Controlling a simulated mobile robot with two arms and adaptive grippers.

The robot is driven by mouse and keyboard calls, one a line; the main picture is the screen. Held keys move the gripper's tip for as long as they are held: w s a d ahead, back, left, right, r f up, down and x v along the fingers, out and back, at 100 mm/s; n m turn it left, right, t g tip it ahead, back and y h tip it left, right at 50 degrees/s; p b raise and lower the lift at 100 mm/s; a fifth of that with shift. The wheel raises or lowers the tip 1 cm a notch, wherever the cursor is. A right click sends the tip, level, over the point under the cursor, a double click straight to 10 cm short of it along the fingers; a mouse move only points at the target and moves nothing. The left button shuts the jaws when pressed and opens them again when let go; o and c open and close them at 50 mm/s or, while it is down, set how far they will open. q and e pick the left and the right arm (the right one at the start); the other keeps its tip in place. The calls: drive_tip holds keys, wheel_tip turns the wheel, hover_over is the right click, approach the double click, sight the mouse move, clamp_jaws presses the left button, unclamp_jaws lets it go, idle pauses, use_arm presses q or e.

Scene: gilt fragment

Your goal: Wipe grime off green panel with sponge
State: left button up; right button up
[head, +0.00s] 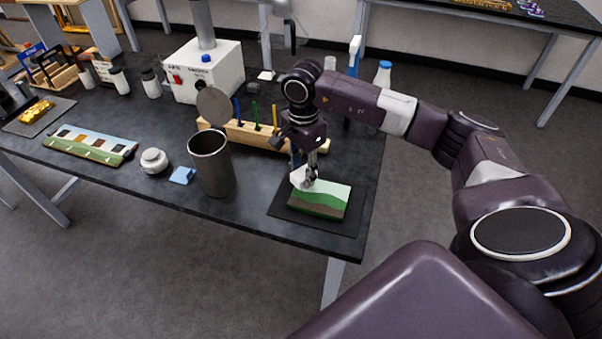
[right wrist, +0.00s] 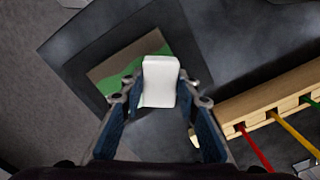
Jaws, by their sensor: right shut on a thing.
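The panel (head: 322,200) lies on a dark mat (head: 345,229) near the table's front right corner. It has a pale top, a green band and a brown band along its near side. It also shows in the right wrist view (right wrist: 112,68), partly covered by the sponge. My right gripper (head: 308,172) is shut on the white sponge (right wrist: 160,80), at the panel's upper left in the head view. I cannot tell whether the sponge touches the panel. My left gripper is not in view.
A wooden rack (head: 255,133) with coloured tools stands just behind the panel.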

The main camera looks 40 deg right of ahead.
sight(302, 173)
wheel_tip(302, 173, up, 3)
drive_tip(key=shift+w+f+p, duration=0.15)
drive_tip(key=shift+f+p, duration=0.05)
drive_tip(key=shift+p, duration=0.45)
drive_tip(key=shift+r, duration=0.55)
drive_tip(key=shift+a, duration=0.1)
